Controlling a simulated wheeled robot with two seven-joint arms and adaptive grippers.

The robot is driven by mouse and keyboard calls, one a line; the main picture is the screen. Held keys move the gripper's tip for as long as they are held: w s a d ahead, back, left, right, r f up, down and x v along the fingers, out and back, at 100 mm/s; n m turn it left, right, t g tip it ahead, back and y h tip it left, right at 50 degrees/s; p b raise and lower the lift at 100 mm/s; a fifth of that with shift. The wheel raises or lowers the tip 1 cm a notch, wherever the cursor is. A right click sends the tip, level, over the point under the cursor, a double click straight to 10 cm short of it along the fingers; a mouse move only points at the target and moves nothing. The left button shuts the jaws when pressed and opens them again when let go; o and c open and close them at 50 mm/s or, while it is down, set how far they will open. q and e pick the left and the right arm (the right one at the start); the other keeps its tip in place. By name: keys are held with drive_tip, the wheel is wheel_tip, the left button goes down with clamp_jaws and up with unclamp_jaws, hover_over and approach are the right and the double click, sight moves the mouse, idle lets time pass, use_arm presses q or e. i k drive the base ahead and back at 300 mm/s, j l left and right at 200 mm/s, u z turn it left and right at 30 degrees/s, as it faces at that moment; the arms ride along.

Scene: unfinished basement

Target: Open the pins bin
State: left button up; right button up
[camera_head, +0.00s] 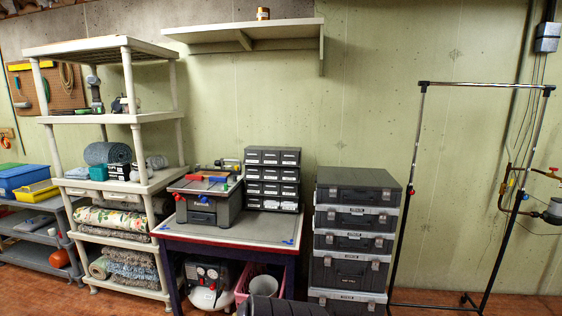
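A dark grey small-parts cabinet (272,178) stands on the workbench at the centre, against the wall. It has rows of small drawers with white labels. The labels are too small to read, so I cannot tell which drawer is the pins bin. All the drawers I can make out look shut. Neither of my grippers is in view.
The workbench (225,231) also bears a grey bench machine (208,203) left of the cabinet. A stack of dark tool cases (356,243) stands right of it. A cream shelving unit (138,132) is at left, a clothes rack (416,150) at right. A wall shelf (240,32) hangs above.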

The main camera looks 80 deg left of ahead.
sight(290, 159)
drive_tip(key=u, duration=2.75)
